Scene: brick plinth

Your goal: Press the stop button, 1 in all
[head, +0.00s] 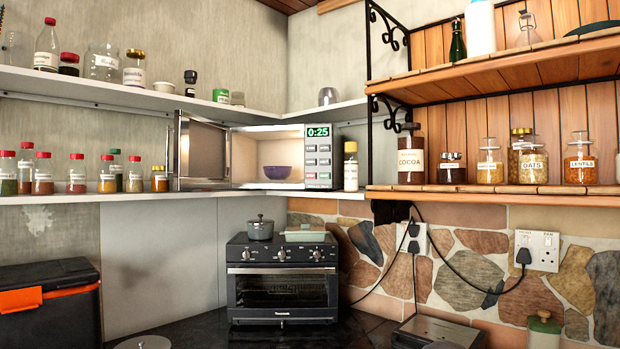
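The microwave (243,160) stands in the corner on the white shelf. Its door (203,152) hangs wide open to the left. A purple bowl (278,172) sits inside the lit cavity. The control panel (318,158) is on the microwave's right side, with a green display (318,132) reading 0:25 above several small buttons. The button labels are too small to read, so I cannot tell which is the stop button. My gripper is not in view.
A spice bottle (350,166) stands just right of the microwave. Spice jars (76,174) line the shelf left of the open door. A black toaster oven (282,279) with a pot (260,228) on top stands below. The wooden shelf (480,189) holds jars at the right.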

